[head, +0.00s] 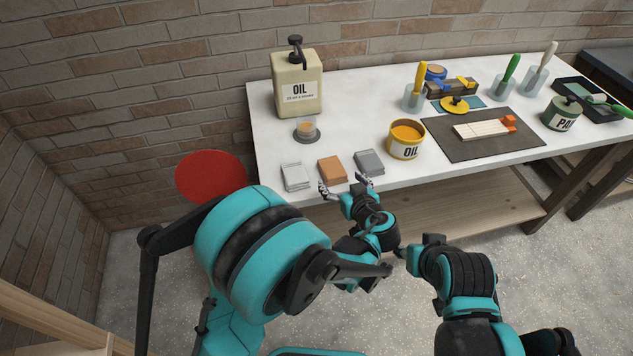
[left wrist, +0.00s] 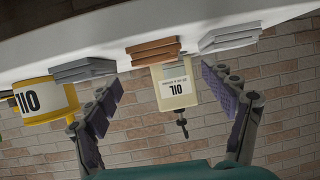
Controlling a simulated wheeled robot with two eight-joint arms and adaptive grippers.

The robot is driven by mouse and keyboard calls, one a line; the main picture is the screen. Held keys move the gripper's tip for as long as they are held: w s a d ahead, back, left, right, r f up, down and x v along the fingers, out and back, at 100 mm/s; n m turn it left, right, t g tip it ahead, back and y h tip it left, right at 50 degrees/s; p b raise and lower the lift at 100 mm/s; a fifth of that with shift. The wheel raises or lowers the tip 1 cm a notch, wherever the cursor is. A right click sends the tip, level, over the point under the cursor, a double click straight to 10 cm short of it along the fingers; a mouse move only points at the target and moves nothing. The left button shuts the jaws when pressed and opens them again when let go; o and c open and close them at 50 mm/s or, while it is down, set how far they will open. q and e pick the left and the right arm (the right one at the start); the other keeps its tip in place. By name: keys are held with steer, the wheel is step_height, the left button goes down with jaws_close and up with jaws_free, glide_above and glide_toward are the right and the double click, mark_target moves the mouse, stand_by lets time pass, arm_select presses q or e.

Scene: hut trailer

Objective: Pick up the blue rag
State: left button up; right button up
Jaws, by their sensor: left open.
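Three folded rags lie in a row at the table's front left: a pale one (head: 296,177), an orange one (head: 332,169) and a grey one (head: 369,162). None looks clearly blue; the grey one is the nearest to it in colour. My left gripper (head: 345,186) is open and empty at the table's front edge, in front of the orange and grey rags. In the left wrist view, turned upside down, the orange rag (left wrist: 153,51) shows between the spread fingers, with the grey rag (left wrist: 83,70) to the left and the pale rag (left wrist: 230,38) to the right. My right gripper is not seen.
A red round disc (head: 210,174) is left of the table.

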mark_target(333, 170)
arm_select(q)
steer(key=shift+w+f, duration=0.4)
steer(key=shift+f, duration=0.05)
steer(key=x, duration=0.7)
steer(key=shift+w+r+b, duration=0.15)
steer(key=shift+r+b, duration=0.15)
steer(key=shift+r, duration=0.1)
steer(key=c, duration=1.2)
